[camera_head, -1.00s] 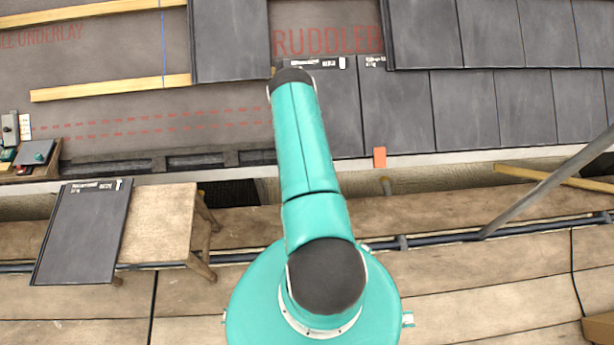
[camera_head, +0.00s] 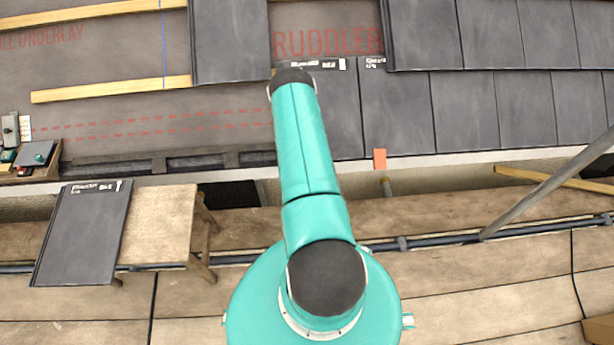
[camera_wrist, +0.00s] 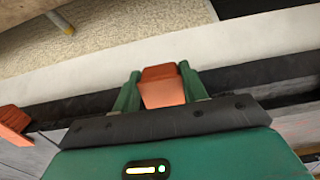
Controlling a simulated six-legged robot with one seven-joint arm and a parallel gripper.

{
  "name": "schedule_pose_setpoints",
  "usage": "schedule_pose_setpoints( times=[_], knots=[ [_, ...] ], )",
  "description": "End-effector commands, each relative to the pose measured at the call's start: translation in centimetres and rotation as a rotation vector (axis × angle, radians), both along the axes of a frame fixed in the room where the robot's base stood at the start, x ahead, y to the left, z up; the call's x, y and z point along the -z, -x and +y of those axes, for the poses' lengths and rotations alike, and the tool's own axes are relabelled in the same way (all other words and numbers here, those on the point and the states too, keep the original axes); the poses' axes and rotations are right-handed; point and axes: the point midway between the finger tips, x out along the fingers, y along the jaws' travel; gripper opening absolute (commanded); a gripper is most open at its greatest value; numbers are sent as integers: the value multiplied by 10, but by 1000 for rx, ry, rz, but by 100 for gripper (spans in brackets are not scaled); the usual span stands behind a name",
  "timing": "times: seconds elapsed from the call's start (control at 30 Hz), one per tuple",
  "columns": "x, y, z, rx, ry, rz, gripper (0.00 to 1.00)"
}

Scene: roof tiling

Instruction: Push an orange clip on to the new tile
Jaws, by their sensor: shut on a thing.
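My gripper (camera_wrist: 161,92) is shut on an orange clip (camera_wrist: 163,88), held between its two green fingers in the wrist view, close to the dark strip along the eave. I cannot tell whether the clip touches a tile. In the head view my arm hides the gripper and the held clip. A dark grey tile (camera_head: 341,115) lies at the left end of the lower row, partly behind my arm. A second orange clip (camera_head: 380,158) sits at the lower edge of that row, to the right; an orange clip (camera_wrist: 14,123) also shows at the left in the wrist view.
A loose tile (camera_head: 80,235) leans on a wooden bench (camera_head: 160,225) at the left. A tray (camera_head: 50,172) of small items stands at the far left. A grey pole (camera_head: 550,185) slants across the right. Left of the row, dark eave strip (camera_head: 150,163) and underlay are bare.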

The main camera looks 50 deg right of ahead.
Motion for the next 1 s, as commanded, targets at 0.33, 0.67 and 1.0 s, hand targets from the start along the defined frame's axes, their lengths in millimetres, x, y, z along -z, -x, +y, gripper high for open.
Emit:
schedule_pose_setpoints(
  times=[0.33,0.67,1.0],
  knots=[
    [-3,-4,-4,-1,4,-5,2],
    [-5,-6,-6,-1,3,-4,2],
    [-4,-5,-5,-1,2,-3,68]
  ],
)
